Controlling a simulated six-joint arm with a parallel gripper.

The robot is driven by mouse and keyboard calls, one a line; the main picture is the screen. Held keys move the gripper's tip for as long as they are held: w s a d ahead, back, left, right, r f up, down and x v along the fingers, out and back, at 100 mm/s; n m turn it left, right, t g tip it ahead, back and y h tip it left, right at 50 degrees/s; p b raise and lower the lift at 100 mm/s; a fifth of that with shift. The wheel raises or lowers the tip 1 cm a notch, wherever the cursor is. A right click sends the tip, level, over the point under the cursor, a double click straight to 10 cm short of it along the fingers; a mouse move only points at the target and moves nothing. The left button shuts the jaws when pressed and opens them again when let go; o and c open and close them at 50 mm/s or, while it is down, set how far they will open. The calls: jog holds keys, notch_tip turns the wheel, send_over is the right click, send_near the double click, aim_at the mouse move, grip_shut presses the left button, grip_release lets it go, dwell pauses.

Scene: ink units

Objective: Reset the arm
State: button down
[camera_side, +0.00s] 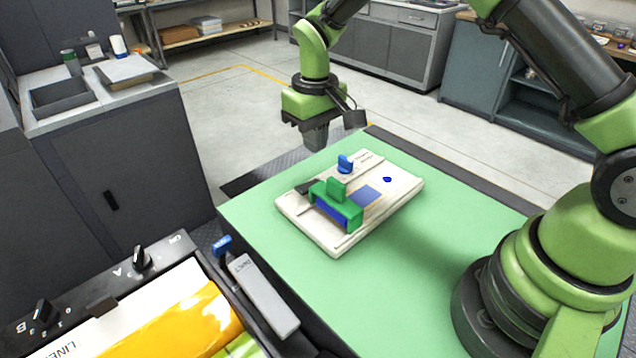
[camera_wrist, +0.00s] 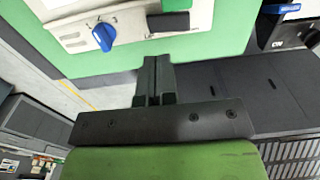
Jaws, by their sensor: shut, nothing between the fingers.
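My gripper (camera_side: 315,138) hangs from my green arm above the far edge of the green table (camera_side: 400,262), pointing down. In the wrist view my gripper's fingers (camera_wrist: 154,82) are together, with nothing between them. A white board (camera_side: 402,186) lies on the green table, in front of and below my gripper and apart from it. On the board sit a green block with a blue face (camera_side: 336,205), a blue knob (camera_side: 345,164) and a flat blue patch (camera_side: 364,195). In the wrist view the blue knob (camera_wrist: 104,36) shows on the white board's edge.
A black panel with knobs (camera_side: 140,258) and a yellow-orange sheet (camera_side: 185,325) stands at the front left, beside a grey box with a blue tab (camera_side: 263,295). A dark grey cabinet (camera_side: 120,165) stands at the left. The green table right of the board is clear.

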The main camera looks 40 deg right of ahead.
jog(key=s+r+m+t+y, duration=0.1)
jog(key=s+r+t, duration=0.1)
jog(key=s+r, duration=0.5)
jog(key=s+r+m+t, duration=0.1)
jog(key=s+r+t, duration=0.15)
jog(key=r, duration=0.75)
jog(key=s+r+m+t+y, duration=0.1)
jog(key=s+r+m+t, duration=0.1)
jog(key=s, duration=1.2)
jog(key=shift+s+d+r, duration=0.15)
jog(key=shift+s+r, duration=0.05)
jog(key=shift+r, duration=0.15)
